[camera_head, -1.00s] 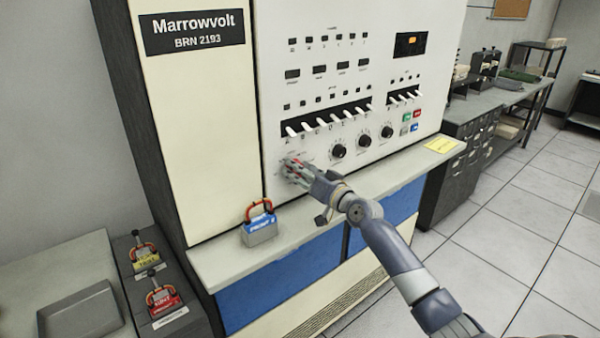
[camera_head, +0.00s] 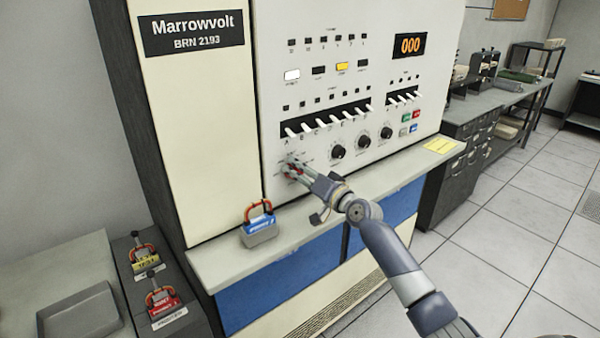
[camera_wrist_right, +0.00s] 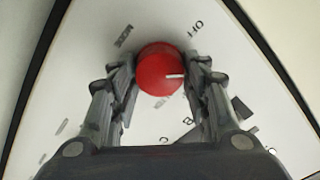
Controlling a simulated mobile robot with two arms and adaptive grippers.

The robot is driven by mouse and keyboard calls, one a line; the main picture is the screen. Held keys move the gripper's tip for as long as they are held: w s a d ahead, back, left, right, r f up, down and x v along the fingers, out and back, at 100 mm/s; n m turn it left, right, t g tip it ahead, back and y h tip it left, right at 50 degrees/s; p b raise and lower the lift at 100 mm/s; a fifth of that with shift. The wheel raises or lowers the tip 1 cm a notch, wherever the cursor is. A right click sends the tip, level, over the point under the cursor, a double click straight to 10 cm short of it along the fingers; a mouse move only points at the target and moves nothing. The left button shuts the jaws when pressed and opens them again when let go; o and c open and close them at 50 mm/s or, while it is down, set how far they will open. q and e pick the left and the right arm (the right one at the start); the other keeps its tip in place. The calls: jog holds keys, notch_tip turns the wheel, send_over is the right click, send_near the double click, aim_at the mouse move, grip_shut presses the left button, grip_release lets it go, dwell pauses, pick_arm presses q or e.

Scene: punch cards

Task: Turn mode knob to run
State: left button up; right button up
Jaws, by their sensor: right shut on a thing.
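The red mode knob (camera_wrist_right: 158,68) sits on the white panel and shows as a small red spot in the head view (camera_head: 296,168). Its white pointer mark faces right in the wrist view. My right gripper (camera_wrist_right: 160,74) has a finger on each side of the knob and is shut on it. It also shows in the head view (camera_head: 297,170), at the panel's lower left. An OFF label (camera_wrist_right: 195,30) is at the knob's upper right in the wrist view; another short label (camera_wrist_right: 123,36) at upper left is hard to read. My left gripper is not in view.
Three black knobs (camera_head: 363,142) and a row of white toggle switches (camera_head: 328,120) are close to my right gripper. A padlocked blue-labelled deck box (camera_head: 259,226) stands on the ledge (camera_head: 222,264) below. The display (camera_head: 410,45) reads 000.

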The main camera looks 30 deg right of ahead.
jog(key=o, duration=1)
jog(key=shift+o, duration=0.2)
jog(key=s+d, duration=0.1)
jog(key=s, duration=1.1)
